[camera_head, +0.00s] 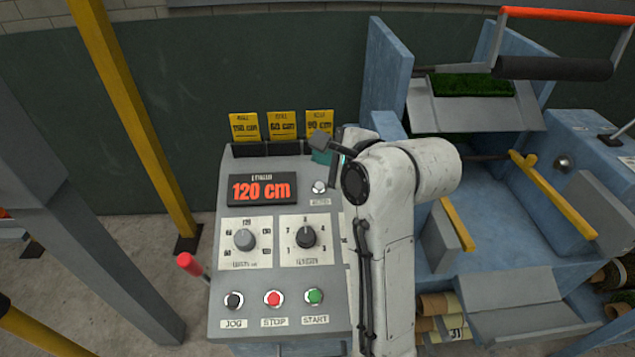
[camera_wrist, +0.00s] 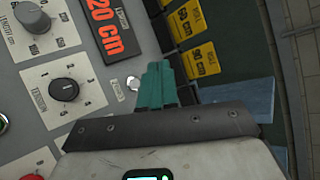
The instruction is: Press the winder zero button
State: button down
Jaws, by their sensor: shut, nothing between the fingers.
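The control panel (camera_head: 264,215) has a display reading 120 cm (camera_head: 261,190). A small round silver-white button (camera_head: 319,187) sits right of that display, above a small label (camera_head: 320,202) too blurred to read surely. It also shows in the wrist view (camera_wrist: 133,83), just left of the fingers. My gripper (camera_wrist: 158,68) has its teal fingers shut together with nothing between them. In the head view my gripper (camera_head: 321,156) is partly hidden by the arm and appears above the button, near the panel's top edge. The fingers look apart from the button.
Two dials (camera_head: 244,240) (camera_head: 306,237) lie below the display. Black JOG (camera_head: 233,300), red STOP (camera_head: 273,298) and green START (camera_head: 314,296) buttons line the lower edge. Yellow cards (camera_head: 282,125) stand behind the panel. A blue machine (camera_head: 500,250) is at right, a yellow post (camera_head: 135,110) at left.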

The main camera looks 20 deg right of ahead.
jog(key=f+b, duration=0.2)
jog(key=w+f+b, duration=0.1)
jog(key=f+b, duration=0.3)
jog(key=shift+w+d+f, duration=0.15)
jog(key=shift+w+d, duration=0.2)
jog(key=shift+w, duration=0.05)
jog(key=shift+w+d+f+b, duration=0.1)
jog(key=shift+w+f+b, duration=0.15)
jog(key=shift+f, duration=0.25)
jog(key=shift+w+d+f+b, duration=0.1)
jog(key=shift+w+f, duration=0.1)
jog(key=shift+f, duration=0.3)
jog(key=shift+f, duration=0.15)
dwell(0.9)
jog(key=shift+w+f, duration=0.15)
jog(key=shift+f, duration=0.1)
jog(key=shift+w+f, duration=0.15)
jog(key=shift+f, duration=0.35)
dwell(1.0)
jog(key=shift+r, duration=0.15)
jog(key=shift+s+r+p, duration=0.3)
jog(key=shift+r+p, duration=0.45)
